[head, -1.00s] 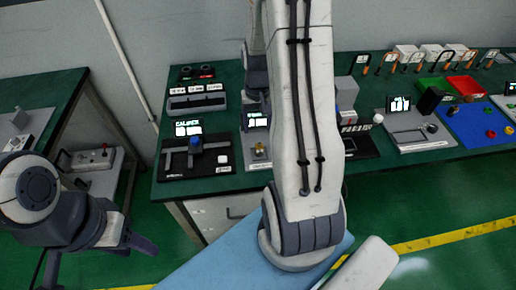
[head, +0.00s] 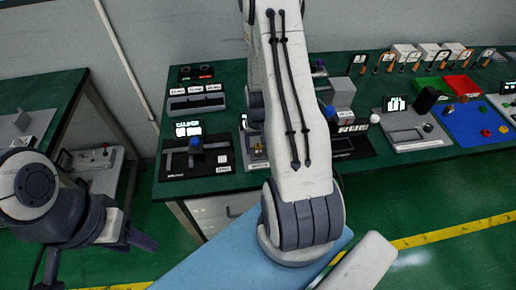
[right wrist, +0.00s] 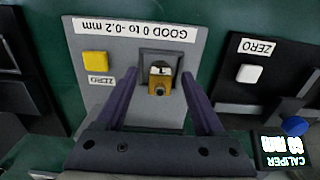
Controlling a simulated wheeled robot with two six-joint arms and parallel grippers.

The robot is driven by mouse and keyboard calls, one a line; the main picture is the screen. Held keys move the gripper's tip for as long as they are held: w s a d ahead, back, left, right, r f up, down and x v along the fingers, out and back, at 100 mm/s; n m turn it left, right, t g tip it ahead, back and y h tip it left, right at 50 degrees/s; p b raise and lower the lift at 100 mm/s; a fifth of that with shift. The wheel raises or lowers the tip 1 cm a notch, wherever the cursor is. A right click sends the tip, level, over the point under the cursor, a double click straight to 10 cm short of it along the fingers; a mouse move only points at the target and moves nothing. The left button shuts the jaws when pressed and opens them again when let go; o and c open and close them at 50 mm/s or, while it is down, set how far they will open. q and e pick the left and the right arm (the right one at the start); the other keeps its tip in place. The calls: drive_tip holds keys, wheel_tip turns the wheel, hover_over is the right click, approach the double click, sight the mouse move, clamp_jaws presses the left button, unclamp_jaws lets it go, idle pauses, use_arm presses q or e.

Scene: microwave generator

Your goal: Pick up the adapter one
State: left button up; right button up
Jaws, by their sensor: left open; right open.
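The adapter (right wrist: 160,80) is a small brass piece with a pale top, in a dark square recess of a grey gauge plate (right wrist: 120,45) in the right wrist view. In the head view the adapter (head: 257,147) shows small, beside my right arm. My right gripper (right wrist: 160,73) is open, its two fingers on either side of the adapter with gaps to both. Whether the fingertips are at its height is unclear. In the head view my arm hides the right gripper. My left gripper (head: 102,262) is open and empty at the lower left, away from the workbench.
A yellow button (right wrist: 95,63) is on the gauge plate. The black caliper station (head: 195,157) stands close on the left in the head view. A grey block (head: 340,92), blue tray (head: 475,122) and several tools lie right on the green workbench (head: 215,184).

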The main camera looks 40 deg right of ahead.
clamp_jaws()
drive_tip(key=shift+r, duration=0.1)
